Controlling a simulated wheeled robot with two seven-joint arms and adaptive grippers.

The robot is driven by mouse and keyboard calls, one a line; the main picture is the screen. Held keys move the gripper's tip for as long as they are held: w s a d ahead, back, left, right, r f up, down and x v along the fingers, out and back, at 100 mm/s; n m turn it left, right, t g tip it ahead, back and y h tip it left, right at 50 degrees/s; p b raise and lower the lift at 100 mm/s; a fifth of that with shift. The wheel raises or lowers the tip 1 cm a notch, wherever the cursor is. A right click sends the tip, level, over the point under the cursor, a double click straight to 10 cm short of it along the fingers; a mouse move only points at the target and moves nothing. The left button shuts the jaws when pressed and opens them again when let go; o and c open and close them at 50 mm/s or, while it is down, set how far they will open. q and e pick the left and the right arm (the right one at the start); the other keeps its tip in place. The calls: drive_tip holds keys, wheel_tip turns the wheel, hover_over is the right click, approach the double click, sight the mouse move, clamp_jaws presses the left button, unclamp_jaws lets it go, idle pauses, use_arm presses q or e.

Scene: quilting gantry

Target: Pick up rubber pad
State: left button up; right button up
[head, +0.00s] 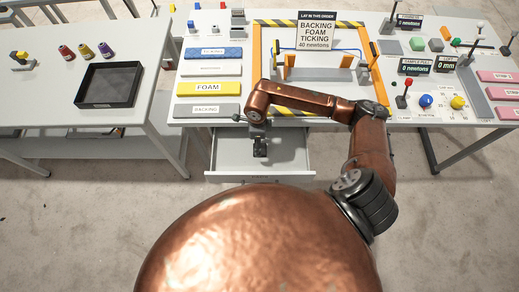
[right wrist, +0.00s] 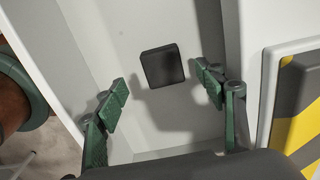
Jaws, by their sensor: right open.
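The rubber pad (right wrist: 162,67) is a small dark square block lying on the pale floor of the open drawer (head: 288,160). In the right wrist view it shows just beyond and between the fingertips, with bare drawer floor around it. My right gripper (right wrist: 163,90) is open and empty, its green-padded fingers spread to either side of the pad and apart from it. In the head view my right gripper (head: 259,150) points down over the drawer, and I cannot tell the pad from it there. My left gripper is not in view.
The drawer walls rise close around my right gripper. Above the drawer, the worktable holds an orange frame (head: 257,62), a yellow foam slab (head: 209,89) and a grey backing slab (head: 207,111). A side table with a black tray (head: 108,85) stands at left.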

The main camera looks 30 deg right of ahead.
drive_tip(key=shift+w+d+f, duration=0.1)
drive_tip(key=shift+f, duration=2.95)
drive_tip(key=shift+c, duration=0.2)
drive_tip(key=c, duration=1.3)
drive_tip(key=shift+o, duration=0.2)
drive_tip(key=shift+r, duration=0.1)
